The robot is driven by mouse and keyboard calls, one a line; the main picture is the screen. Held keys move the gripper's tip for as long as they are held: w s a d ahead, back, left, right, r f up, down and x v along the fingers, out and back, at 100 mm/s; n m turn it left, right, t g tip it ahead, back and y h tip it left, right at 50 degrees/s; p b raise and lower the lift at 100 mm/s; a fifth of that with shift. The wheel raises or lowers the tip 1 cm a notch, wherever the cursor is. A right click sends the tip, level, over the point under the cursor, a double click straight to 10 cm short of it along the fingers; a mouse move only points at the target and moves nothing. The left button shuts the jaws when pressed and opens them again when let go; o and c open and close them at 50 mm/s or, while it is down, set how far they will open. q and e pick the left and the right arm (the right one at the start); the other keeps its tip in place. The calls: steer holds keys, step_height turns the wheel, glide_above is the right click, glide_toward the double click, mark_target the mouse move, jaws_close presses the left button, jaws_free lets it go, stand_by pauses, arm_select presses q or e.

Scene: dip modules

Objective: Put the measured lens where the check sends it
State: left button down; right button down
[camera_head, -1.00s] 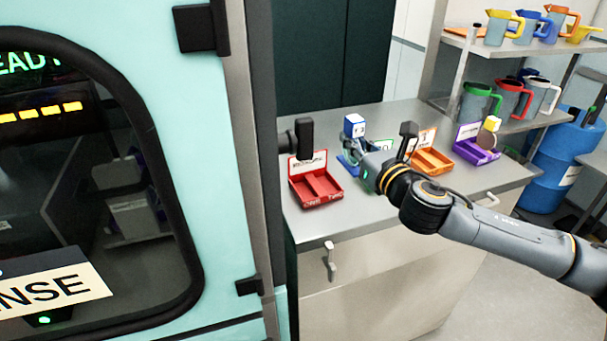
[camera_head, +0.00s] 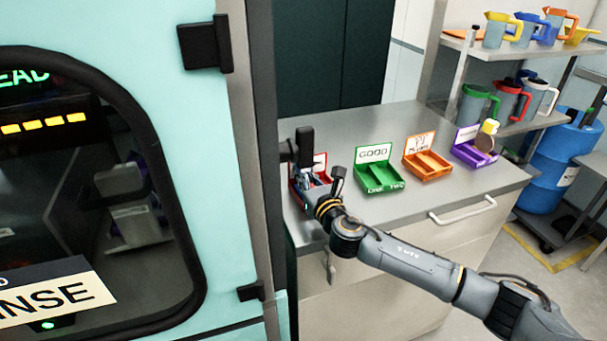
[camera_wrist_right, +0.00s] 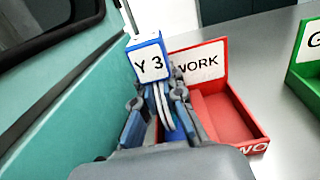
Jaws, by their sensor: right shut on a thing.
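My right gripper (camera_head: 318,182) is at the red tray (camera_head: 294,184) in the head view and covers most of it. In the right wrist view my right gripper (camera_wrist_right: 158,112) is shut on the lens (camera_wrist_right: 162,98), whose thin pale edge shows between the fingers. A blue block marked "Y 3" (camera_wrist_right: 148,62) sits on top of it. The lens is at the left side of the red tray (camera_wrist_right: 232,112), whose sign reads "WORK" in the visible part. Whether it touches the tray floor is hidden. My left gripper is not in view.
A green tray marked "GOOD" (camera_head: 379,184), an orange tray (camera_head: 430,164) and a purple tray (camera_head: 465,150) stand to the right on the counter. The purple tray holds a yellow-topped brown disc (camera_head: 486,140). The teal machine (camera_head: 213,130) stands close on the left.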

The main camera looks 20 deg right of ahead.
steer(key=shift+f, duration=0.2)
steer(key=shift+f, duration=0.15)
steer(key=c, duration=1.5)
jaws_free()
steer(key=shift+o, duration=0.2)
steer(key=shift+r, duration=0.3)
steer(key=s, duration=0.3)
steer(key=s+b, duration=0.1)
steer(key=s, duration=0.3)
steer(key=s+d, duration=0.1)
steer(key=s, duration=0.3)
steer(key=shift+f+b, duration=0.15)
steer(key=shift+b, duration=0.15)
steer(key=shift+s+d, duration=0.1)
steer(key=shift+s, duration=0.4)
